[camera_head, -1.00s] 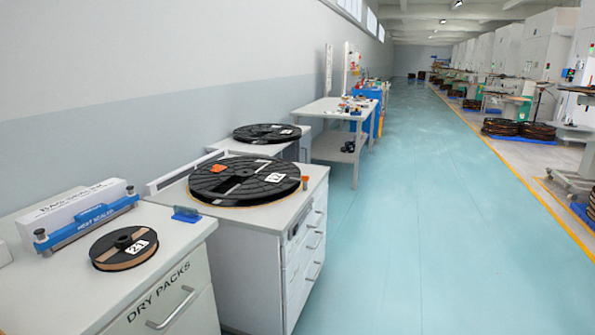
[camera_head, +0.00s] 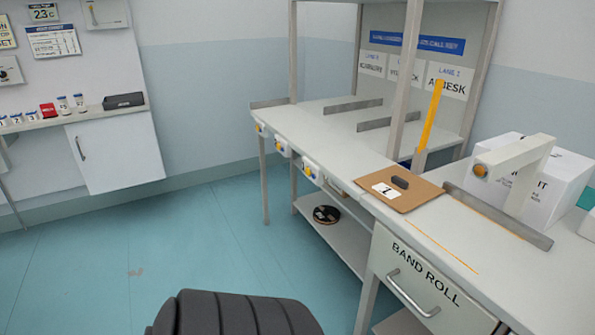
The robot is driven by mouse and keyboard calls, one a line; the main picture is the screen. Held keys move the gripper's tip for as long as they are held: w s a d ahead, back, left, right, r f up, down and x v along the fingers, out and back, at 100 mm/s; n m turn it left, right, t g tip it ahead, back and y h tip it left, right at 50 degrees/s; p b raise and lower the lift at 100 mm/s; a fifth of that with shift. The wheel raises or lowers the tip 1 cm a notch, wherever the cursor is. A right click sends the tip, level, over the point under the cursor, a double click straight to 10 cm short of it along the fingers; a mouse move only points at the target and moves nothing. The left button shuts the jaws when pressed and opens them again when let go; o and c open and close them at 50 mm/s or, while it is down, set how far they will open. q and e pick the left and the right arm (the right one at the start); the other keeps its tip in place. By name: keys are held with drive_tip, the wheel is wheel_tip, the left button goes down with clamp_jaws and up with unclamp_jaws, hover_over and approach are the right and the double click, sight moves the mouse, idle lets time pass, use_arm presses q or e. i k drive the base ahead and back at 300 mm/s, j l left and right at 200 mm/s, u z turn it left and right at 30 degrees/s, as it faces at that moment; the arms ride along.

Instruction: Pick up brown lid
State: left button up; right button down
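The brown lid (camera_head: 424,196) is a flat, square brown panel lying on the pale bench at the right of the head view. It has a dark block-shaped handle on top and a white label on its left part. Its front left edge reaches the bench's front edge, above the drawer marked BAND ROLL. Neither of my grippers shows in the view, and nothing is touching the lid.
The pale bench (camera_head: 330,130) has upright posts and low metal dividers. A white box (camera_head: 563,175) and a white arm-like fixture (camera_head: 520,180) stand right of the lid. A dark reel (camera_head: 326,214) lies on the lower shelf. Blue floor (camera_head: 170,240) is clear at left.

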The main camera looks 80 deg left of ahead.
sight(403, 191)
drive_tip(key=u, duration=1.8)
